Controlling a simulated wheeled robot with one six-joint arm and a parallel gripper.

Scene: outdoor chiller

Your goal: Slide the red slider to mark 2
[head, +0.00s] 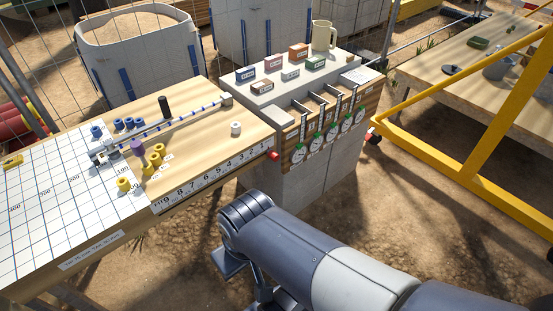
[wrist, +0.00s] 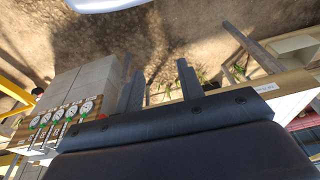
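The red slider (head: 273,155) is a small red block at the right end of a white numbered scale (head: 205,178). The scale runs along the front edge of the wooden table, and its numbers fall from left to right. The slider sits just past the low-number end, to the right of mark 2; the smallest digits are hard to read. My gripper (wrist: 160,69) is open and empty in the wrist view, its two dark fingers apart over the ground. In the head view my arm is in front of the table, below and apart from the slider, and the fingers are mostly hidden.
A concrete block with dial gauges (head: 325,140) stands right of the slider, with small labelled boxes and a mug (head: 323,35) on top. A yellow rail (head: 460,180) is at the right. Open ground lies in front.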

